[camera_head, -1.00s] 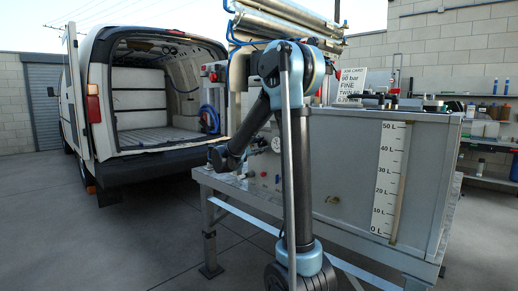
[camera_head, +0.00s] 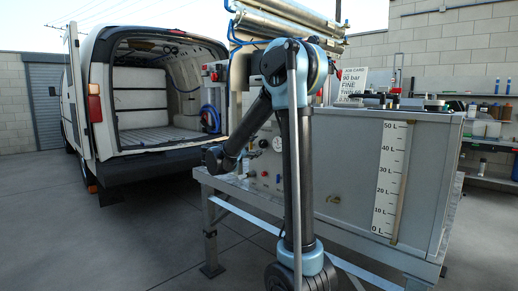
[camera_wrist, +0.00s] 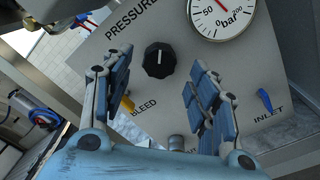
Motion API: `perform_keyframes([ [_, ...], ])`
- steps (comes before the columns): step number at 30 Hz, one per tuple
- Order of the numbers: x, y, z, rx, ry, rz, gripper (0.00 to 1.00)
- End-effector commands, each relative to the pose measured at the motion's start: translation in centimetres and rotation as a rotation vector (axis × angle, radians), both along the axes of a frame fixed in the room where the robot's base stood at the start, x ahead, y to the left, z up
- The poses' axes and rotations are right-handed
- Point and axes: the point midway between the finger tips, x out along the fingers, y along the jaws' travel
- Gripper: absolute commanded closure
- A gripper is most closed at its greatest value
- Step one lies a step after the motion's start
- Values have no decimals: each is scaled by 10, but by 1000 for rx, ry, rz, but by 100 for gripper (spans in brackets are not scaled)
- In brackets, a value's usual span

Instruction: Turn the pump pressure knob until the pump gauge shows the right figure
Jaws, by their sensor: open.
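The black pressure knob (camera_wrist: 159,60) sits on a grey panel under the label PRESSURE in the wrist view. The round white pump gauge (camera_wrist: 222,13), marked in bar, is up and right of it, cut off by the top edge. My gripper (camera_wrist: 150,75) is open, its blue-padded fingers either side of the knob and apart from it. In the head view the gauge (camera_head: 277,144) is small and its figure cannot be read; my arm covers part of the panel. The job card (camera_head: 352,82) reads 90 bar, FINE, with a further line partly unclear.
A yellow BLEED lever (camera_wrist: 127,104) and a blue INLET lever (camera_wrist: 265,101) are on the same panel, near my fingers. The grey tank with its litre scale (camera_head: 388,180) stands at the right on the bench. An open van (camera_head: 93,110) is at the left.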

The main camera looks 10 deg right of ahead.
Motion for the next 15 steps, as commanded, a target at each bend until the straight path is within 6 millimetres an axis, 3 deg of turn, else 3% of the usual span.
perform_keyframes([
  [6,-23,31,-1,0,0,4,46],
  [15,-45,59,-1,0,0,2,46],
])
